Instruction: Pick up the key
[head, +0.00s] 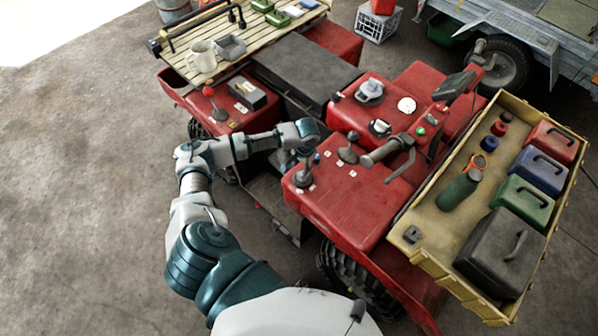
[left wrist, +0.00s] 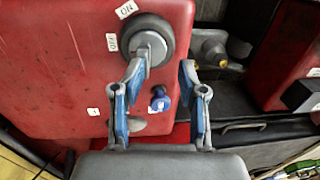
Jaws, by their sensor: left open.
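I cannot clearly make out a key in either view. My left gripper (head: 303,160) is over the near left corner of the quad's red body (head: 345,205). In the left wrist view its two blue-padded fingers (left wrist: 163,70) are open, with a gap between them. A round grey fitting in a dark ring (left wrist: 150,40) sits on the red body beyond the fingertips, beside a white "ON" label (left wrist: 126,9). A small blue knob (left wrist: 160,98) shows between the fingers. I cannot tell whether either finger touches anything. My right gripper is not in view.
A lever with a dark knob (head: 347,152) stands right of the gripper, near the handlebar grip (head: 388,152). A slatted rack (head: 195,72) with a mug is at back left. Floor at left is clear.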

